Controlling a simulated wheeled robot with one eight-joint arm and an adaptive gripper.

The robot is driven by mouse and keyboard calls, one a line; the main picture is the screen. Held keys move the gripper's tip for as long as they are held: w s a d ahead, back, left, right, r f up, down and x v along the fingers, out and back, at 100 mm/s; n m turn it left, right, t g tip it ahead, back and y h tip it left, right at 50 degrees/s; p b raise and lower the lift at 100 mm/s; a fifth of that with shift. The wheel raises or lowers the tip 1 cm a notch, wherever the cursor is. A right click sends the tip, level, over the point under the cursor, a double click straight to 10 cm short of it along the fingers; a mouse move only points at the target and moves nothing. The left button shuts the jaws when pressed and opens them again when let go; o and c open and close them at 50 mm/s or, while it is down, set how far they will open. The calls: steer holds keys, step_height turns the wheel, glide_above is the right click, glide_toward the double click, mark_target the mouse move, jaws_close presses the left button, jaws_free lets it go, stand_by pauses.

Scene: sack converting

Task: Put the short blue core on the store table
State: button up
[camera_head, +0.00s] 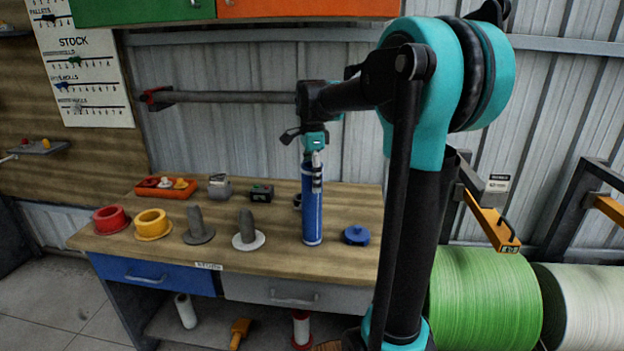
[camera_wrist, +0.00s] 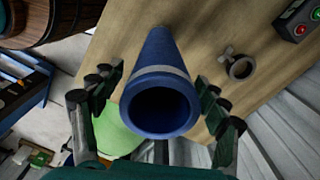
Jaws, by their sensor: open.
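A blue core (camera_head: 312,210) stands upright on the wooden store table (camera_head: 270,262), near its front right part. A light band rings it in the wrist view, where its open top end (camera_wrist: 160,108) faces the camera. My gripper (camera_head: 316,160) is over the core's top. In the wrist view my gripper (camera_wrist: 158,88) is open, with one finger on each side of the core and gaps showing between. The core's foot appears to rest on the tabletop. The head view partly hides the fingers.
On the table are a red ring (camera_head: 111,219), a yellow ring (camera_head: 153,224), two grey cone-topped holders (camera_head: 197,226) (camera_head: 247,231), a blue knobbed disc (camera_head: 356,235) close right of the core, and an orange tray (camera_head: 167,188). Green (camera_head: 485,300) and white rolls (camera_head: 585,308) stand right.

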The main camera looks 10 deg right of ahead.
step_height(320, 180, up, 12)
steer(key=shift+r, duration=0.15)
stand_by(0.4)
stand_by(1.4)
